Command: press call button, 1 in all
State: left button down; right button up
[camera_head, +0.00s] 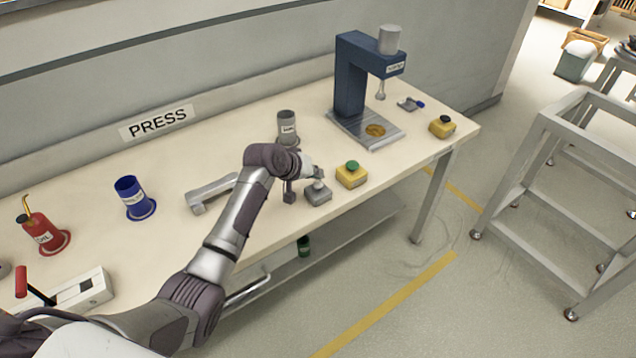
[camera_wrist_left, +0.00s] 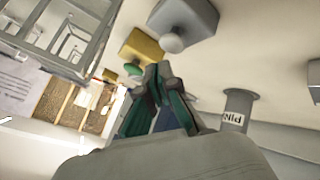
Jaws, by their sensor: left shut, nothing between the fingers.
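Three button boxes stand along the front right of the bench. One is a grey box (camera_head: 318,194) with a round grey knob. Next to it is a yellow box (camera_head: 351,179) with a green button (camera_head: 352,165). Farther right is a yellow box with a black button (camera_head: 442,128). I cannot tell which is the call button. My left gripper (camera_head: 317,174) is shut and empty, close to the grey box's knob; contact is unclear. In the left wrist view the shut fingers (camera_wrist_left: 153,76) show near the grey box (camera_wrist_left: 187,18) and the yellow box (camera_wrist_left: 141,44). My right gripper is out of view.
A blue press (camera_head: 352,75) stands at the back right of the bench (camera_head: 165,165). A grey cup (camera_head: 288,127) and a grey handle (camera_head: 212,190) are near my left arm. A blue cup (camera_head: 131,195) and red oil can (camera_head: 42,230) stand left. A metal frame (camera_head: 560,150) is right.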

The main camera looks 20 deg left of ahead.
aim_at(316, 184)
pick_arm(q)
jog(key=shift+f, duration=0.15)
jog(key=shift+f, duration=0.3)
dwell(0.4)
jog(key=shift+f, duration=0.65)
dwell(0.4)
dwell(0.4)
jog(key=shift+r+p, duration=0.95)
jog(key=shift+r, duration=0.15)
jog(key=shift+r, duration=0.1)
notch_tip(316, 184, up, 5)
jog(key=p, duration=0.5)
